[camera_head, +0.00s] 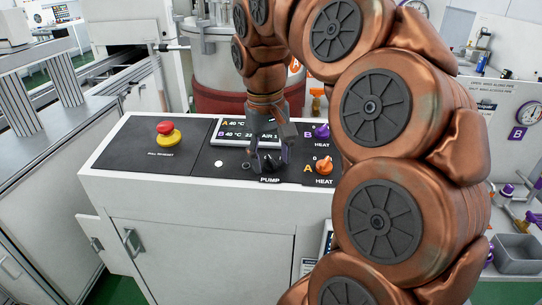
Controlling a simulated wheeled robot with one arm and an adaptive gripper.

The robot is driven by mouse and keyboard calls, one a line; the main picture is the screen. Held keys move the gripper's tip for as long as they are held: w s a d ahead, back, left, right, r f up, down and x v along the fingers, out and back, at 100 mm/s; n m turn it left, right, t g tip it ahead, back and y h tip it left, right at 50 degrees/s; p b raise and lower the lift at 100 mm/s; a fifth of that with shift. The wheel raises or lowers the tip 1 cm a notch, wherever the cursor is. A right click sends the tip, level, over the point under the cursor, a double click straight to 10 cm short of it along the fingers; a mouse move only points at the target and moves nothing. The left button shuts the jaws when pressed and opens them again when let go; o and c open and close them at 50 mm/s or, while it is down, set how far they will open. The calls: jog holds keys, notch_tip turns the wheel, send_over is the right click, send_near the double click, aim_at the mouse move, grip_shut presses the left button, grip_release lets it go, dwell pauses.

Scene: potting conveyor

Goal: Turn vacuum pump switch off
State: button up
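The control panel (205,185) is a dark top on a white cabinet. The vacuum pump switch (269,165) is a small dark knob just above the "PUMP" label, partly hidden by my gripper. My gripper (269,161) points down at the panel, directly over the switch. Its two dark fingers stand apart, one to the left and one to the right of the knob. Whether either finger touches the knob is too small to tell. The knob's exact angle is also unclear.
A red and yellow emergency stop button (166,133) sits left on the panel. A display (232,131) stands behind my gripper. An orange heat knob (324,166) and a purple one (322,131) are close on the right. My copper arm covers the panel's right side.

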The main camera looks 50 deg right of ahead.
aim_at(270, 160)
jog(key=shift+r, duration=0.1)
notch_tip(270, 160, up, 5)
jog(key=shift+w+a+f, duration=0.1)
jog(key=shift+w+a, duration=0.05)
jog(key=shift+r, duration=0.45)
jog(key=shift+a+r, duration=0.1)
jog(key=shift+r, duration=0.7)
